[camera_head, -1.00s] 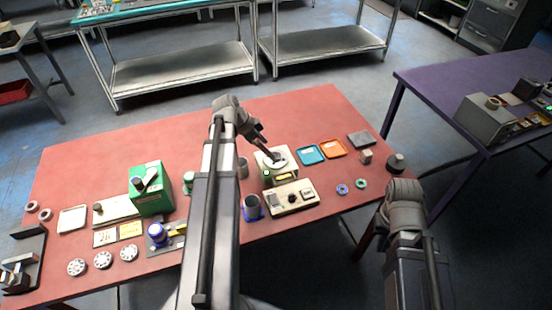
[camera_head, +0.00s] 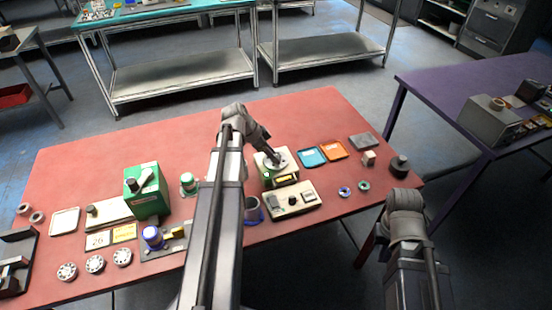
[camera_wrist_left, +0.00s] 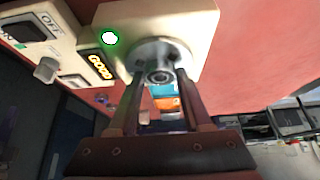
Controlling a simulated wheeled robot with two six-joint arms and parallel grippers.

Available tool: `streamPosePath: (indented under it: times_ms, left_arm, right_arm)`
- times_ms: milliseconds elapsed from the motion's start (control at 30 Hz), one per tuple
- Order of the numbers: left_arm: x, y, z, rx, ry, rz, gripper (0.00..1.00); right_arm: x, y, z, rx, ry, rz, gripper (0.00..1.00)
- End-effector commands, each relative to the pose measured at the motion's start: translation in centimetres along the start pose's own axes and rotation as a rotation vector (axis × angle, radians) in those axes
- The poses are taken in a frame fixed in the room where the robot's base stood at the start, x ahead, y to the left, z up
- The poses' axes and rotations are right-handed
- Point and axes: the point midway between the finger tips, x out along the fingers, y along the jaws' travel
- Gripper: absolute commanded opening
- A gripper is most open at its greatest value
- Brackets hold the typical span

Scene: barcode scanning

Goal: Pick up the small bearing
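The small bearing (camera_wrist_left: 160,75) is a grey metal ring on the round grey plate (camera_wrist_left: 148,52) of a cream box-shaped device (camera_wrist_left: 195,25). In the head view this device (camera_head: 284,181) stands right of the middle of the red table. My left gripper (camera_wrist_left: 162,78) points at the plate, with one finger on each side of the bearing. The fingers are apart; whether they touch the bearing is hard to tell. In the head view the left gripper (camera_head: 274,158) is small and hides the bearing. My right arm comes in at the lower right, its gripper out of sight.
A cream panel (camera_head: 292,200) with switches stands in front of the device. A blue tray (camera_head: 312,157) and an orange tray (camera_head: 333,150) lie to its right. A green box (camera_head: 148,190) stands to the left. Two small rings (camera_head: 345,192) (camera_head: 363,185) lie at the right.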

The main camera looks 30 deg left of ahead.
Motion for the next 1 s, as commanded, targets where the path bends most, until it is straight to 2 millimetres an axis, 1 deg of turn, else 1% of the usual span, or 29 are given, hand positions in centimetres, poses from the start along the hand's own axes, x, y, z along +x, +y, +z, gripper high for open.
streamPosePath:
  times_ms: [33, 300, 400, 767, 867, 1000]
  left_arm:
    - [0.0, 0.0, 0.0, 0.000, 0.000, 0.000, 0.39]
    - [0.0, 0.0, 0.0, 0.000, 0.000, 0.000, 0.09]
    - [0.0, 0.0, 0.0, 0.000, 0.000, 0.000, 0.00]
    - [-0.2, 0.0, -0.1, 0.000, 0.000, 0.000, 0.00]
    - [-0.6, 0.0, -0.3, 0.000, 0.000, 0.000, 0.00]
    - [-1.6, 0.0, -0.9, 0.000, 0.000, 0.000, 0.00]
  right_arm:
    - [0.0, 0.0, 0.0, 0.000, 0.000, 0.000, 0.00]
    - [0.0, 0.0, 0.0, 0.000, 0.000, 0.000, 0.00]
    - [0.0, 0.0, 0.0, 0.000, 0.000, 0.000, 0.00]
    - [-0.2, 0.0, 0.0, 0.000, 0.000, 0.000, 0.00]
    - [-0.7, 0.1, 0.0, 0.000, 0.000, 0.000, 0.00]
    - [-1.9, 0.2, 0.1, 0.000, 0.000, 0.000, 0.00]
